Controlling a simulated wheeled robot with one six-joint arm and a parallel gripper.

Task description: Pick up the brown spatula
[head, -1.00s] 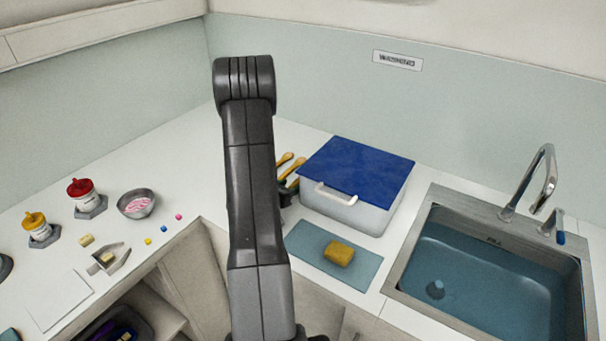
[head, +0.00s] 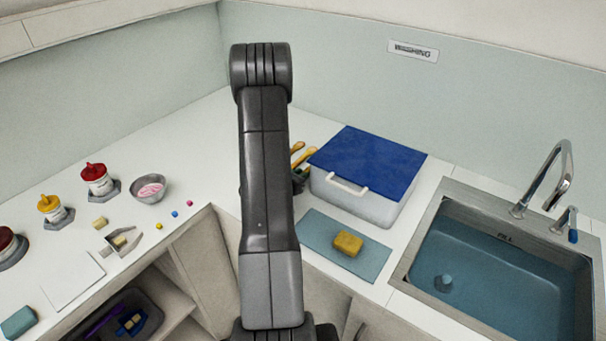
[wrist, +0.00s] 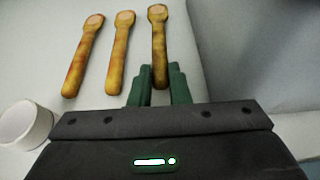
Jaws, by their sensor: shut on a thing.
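Three yellow-brown wooden utensils with rounded, paler-spotted ends lie side by side in the wrist view. The right-hand one, taken as the brown spatula (wrist: 158,40), passes between the green fingers of my gripper (wrist: 158,82), which is shut on its lower part. The middle utensil (wrist: 120,50) and the left utensil (wrist: 83,55) lie apart from the fingers. In the head view, my arm hides most of this spot. Only some brown ends (head: 298,147) show beside the arm, left of the blue-lidded box.
The box (head: 368,165) stands close right of the utensils. A yellow sponge (head: 348,243) lies on a blue mat (head: 325,250) before it; the sink (head: 500,270) is farther right. A white round container (wrist: 25,125) is at the wrist view's left. Jars and a bowl (head: 149,189) stand left.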

